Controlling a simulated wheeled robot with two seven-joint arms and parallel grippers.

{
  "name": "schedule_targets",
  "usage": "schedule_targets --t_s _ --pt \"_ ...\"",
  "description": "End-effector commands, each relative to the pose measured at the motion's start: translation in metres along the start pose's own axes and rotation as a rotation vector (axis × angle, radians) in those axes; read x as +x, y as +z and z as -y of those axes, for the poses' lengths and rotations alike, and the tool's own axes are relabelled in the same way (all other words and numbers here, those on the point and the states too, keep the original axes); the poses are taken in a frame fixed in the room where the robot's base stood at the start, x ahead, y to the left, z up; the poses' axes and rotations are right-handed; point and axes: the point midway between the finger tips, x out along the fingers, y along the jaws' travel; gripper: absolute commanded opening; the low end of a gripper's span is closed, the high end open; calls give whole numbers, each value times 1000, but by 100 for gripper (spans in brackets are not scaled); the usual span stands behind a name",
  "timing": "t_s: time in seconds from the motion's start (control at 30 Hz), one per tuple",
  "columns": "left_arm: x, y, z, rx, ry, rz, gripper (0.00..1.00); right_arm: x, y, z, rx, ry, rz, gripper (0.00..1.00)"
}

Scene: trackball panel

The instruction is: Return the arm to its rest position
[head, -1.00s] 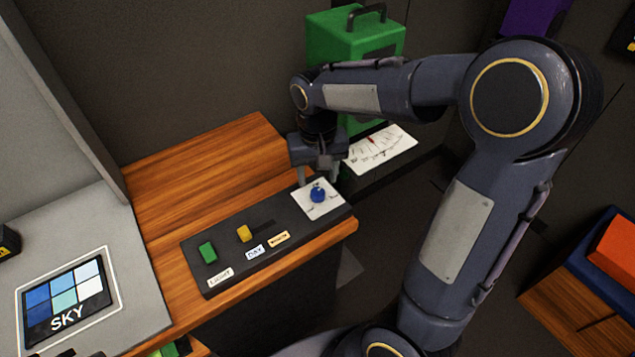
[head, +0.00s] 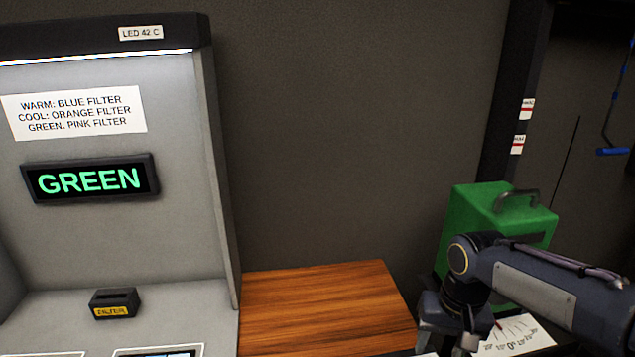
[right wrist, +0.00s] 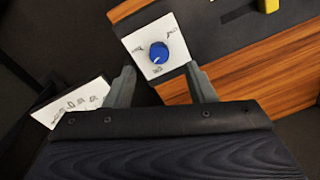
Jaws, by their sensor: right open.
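My right arm (head: 545,290) enters from the right in the head view, bent in front of the green box. My right gripper (right wrist: 160,68) is open, its two fingers apart with nothing between them. In the right wrist view a blue knob (right wrist: 159,53) on a white square plate (right wrist: 178,60) lies beyond the fingertips, apparently not touched. In the head view the right gripper (head: 446,340) is at the bottom edge and partly cut off. The knob is out of that view. My left gripper is not in view.
A green box (head: 480,215) with a handle stands behind my right arm, a white printed sheet (head: 520,338) below it. A grey booth (head: 215,150) at left holds a lit GREEN sign (head: 90,180) and a black filter holder (head: 114,303). The wooden top (head: 320,300) is clear.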

Motion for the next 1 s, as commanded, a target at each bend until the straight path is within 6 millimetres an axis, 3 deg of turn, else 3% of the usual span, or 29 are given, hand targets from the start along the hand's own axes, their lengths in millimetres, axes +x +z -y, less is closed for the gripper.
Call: schedule_targets --t_s 0.2,0.43,0.6,0.83,0.93,1.0 --pt "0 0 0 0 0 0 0 -18 78 -11 -62 -217 -138 50" --pt "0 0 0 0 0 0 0 -10 142 -6 -123 -339 -314 50" --pt "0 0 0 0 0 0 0 -2 159 -2 -142 -363 -379 50" --pt "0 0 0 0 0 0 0 0 162 -1 -145 -365 -387 50" --pt "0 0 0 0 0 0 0 -1 162 -1 -144 -365 -387 38" --pt "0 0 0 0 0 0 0 -1 161 -1 -144 -365 -386 36"
